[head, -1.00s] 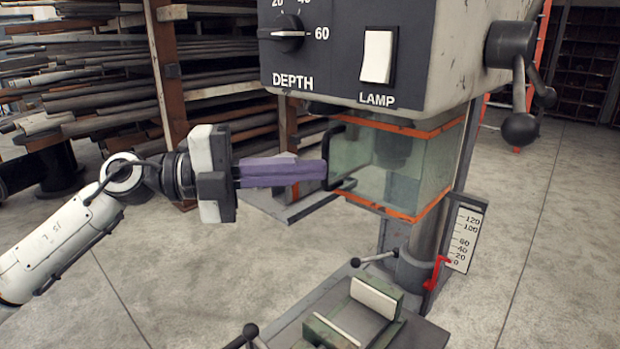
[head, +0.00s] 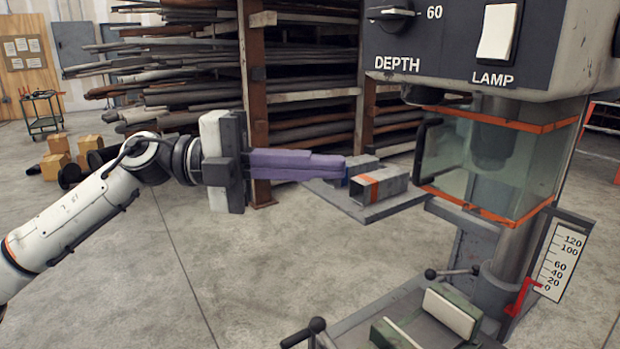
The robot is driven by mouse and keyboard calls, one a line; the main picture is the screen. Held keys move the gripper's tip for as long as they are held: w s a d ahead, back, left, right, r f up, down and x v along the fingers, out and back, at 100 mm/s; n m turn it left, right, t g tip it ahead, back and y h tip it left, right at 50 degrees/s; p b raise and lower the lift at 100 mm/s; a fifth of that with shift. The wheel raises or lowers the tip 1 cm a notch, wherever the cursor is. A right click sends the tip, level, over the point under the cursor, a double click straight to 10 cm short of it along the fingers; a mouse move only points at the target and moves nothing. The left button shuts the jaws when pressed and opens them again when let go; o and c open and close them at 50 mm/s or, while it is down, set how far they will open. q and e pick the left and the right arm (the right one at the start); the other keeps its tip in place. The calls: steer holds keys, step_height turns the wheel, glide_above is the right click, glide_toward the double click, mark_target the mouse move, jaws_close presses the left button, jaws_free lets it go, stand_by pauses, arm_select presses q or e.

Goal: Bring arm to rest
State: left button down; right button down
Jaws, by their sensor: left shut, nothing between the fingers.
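My left arm comes in from the left, and its gripper (head: 342,168) has purple fingers pressed together with nothing between them. The fingers point right, towards the clear guard of the drill press. They are in the air and appear apart from the guard. My right gripper is not in view. No flanged pipe that I can make out is near the gripper.
The drill press guard (head: 480,160) has orange edges and a dark handle. Its control panel (head: 440,40) is above and a green vise (head: 450,312) below. A metal tube (head: 380,186) lies on a grey plate. Pipe racks (head: 253,100) stand behind. Open floor (head: 240,270) lies below my gripper.

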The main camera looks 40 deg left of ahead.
arm_select(q)
steer(key=shift+s+a, duration=0.25)
steer(key=shift+a, duration=0.25)
